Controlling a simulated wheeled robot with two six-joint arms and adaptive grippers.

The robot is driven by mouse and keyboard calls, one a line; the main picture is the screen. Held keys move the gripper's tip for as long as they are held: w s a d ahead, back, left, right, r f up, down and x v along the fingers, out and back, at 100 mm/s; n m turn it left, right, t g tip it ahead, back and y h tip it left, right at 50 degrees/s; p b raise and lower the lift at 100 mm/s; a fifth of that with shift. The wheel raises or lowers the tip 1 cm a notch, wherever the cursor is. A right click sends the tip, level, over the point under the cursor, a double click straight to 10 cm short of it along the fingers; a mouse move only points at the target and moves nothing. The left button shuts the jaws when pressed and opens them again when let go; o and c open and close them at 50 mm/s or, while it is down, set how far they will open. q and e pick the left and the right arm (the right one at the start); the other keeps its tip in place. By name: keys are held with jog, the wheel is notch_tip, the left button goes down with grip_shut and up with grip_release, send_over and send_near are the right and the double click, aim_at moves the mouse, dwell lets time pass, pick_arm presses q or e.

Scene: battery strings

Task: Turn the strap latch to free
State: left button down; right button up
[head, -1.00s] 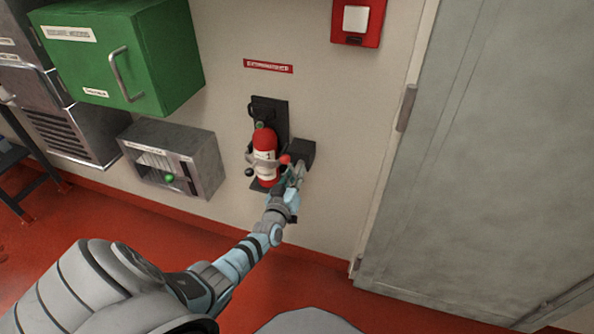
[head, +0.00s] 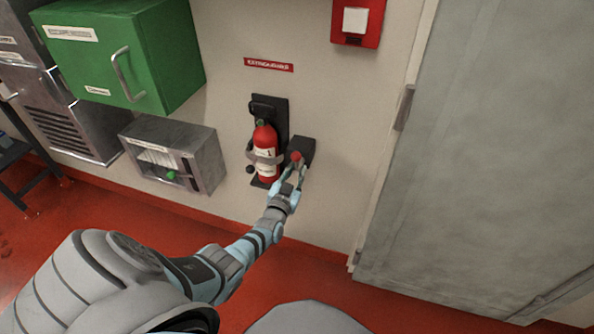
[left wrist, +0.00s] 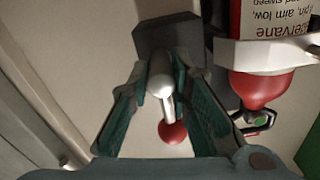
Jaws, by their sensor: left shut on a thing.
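The red fire extinguisher (head: 266,140) stands upright in a black wall bracket (head: 282,115). A grey strap (head: 268,158) crosses its front; a pale band (left wrist: 262,53) shows across it in the left wrist view. To the right is a dark latch block (head: 307,147), also in the left wrist view (left wrist: 168,32). A silver lever (left wrist: 161,78) with a red ball knob (head: 296,156) stands out from the block; the knob also shows in the left wrist view (left wrist: 173,132). My left gripper (head: 295,170) is shut on this lever, one finger on each side (left wrist: 160,75).
A green cabinet (head: 160,60) and a grey wall box (head: 205,165) are left of the extinguisher. A red wall unit (head: 375,30) is above right. A large grey door (head: 480,150) fills the right. The red floor (head: 285,270) shows below.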

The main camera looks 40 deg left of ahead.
pick_arm(q)
jog(key=shift+a+r, duration=0.1)
jog(key=c, duration=1.5)
grip_release()
jog(key=shift+o, duration=0.3)
jog(key=shift+w, duration=0.1)
jog(key=shift+r, duration=0.15)
